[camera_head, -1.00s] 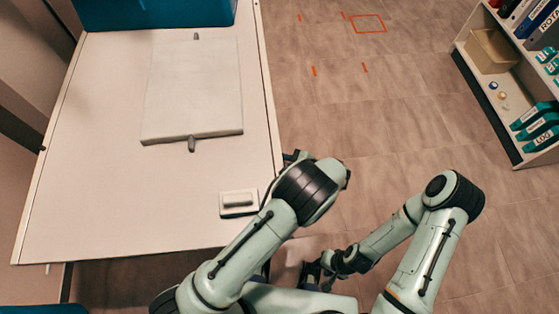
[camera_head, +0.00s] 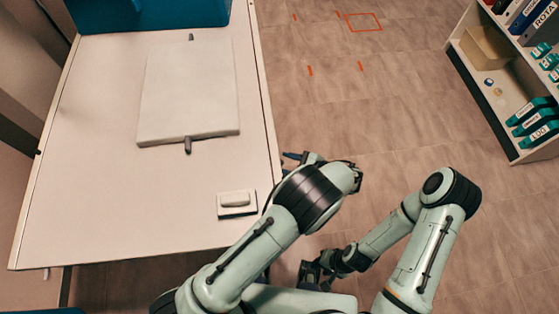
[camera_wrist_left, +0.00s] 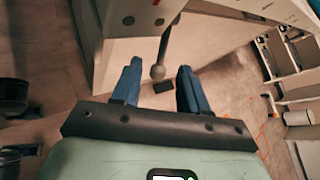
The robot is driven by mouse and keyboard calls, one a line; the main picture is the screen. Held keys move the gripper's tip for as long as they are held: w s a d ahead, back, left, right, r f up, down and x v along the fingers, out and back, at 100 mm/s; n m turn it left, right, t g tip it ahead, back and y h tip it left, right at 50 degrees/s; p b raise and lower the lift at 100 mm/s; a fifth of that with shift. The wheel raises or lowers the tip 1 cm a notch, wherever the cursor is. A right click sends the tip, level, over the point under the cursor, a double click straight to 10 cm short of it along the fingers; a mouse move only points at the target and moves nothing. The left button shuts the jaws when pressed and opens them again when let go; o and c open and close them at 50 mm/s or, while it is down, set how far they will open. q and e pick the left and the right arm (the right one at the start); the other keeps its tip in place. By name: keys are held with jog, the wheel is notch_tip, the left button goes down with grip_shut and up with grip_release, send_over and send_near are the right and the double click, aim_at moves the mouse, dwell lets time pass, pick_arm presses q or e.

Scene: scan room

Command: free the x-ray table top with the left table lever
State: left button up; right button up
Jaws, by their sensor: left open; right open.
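The x-ray table top (camera_head: 100,200) is a wide white slab at the left of the head view. A lever with a round grey knob (camera_wrist_left: 158,72) hangs below the table's edge in the left wrist view; the head view does not show it. My left gripper (camera_head: 292,156) is beside the table's right edge, partly hidden by my own arm. In the left wrist view its blue fingers (camera_wrist_left: 160,68) are apart, with the knob appearing between them; whether they touch it cannot be told. My right gripper (camera_head: 312,274) is low at the bottom middle, its fingers unclear.
A flat pale panel (camera_head: 188,90) and a small white block (camera_head: 237,203) lie on the table top, with a teal box (camera_head: 150,14) at its far end. A shelf with binders (camera_head: 500,90) stands at the far right. The floor between is clear.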

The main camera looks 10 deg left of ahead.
pick_arm(q)
jog(key=v, duration=0.9)
jog(key=shift+d, duration=0.1)
jog(key=shift+c, duration=0.2)
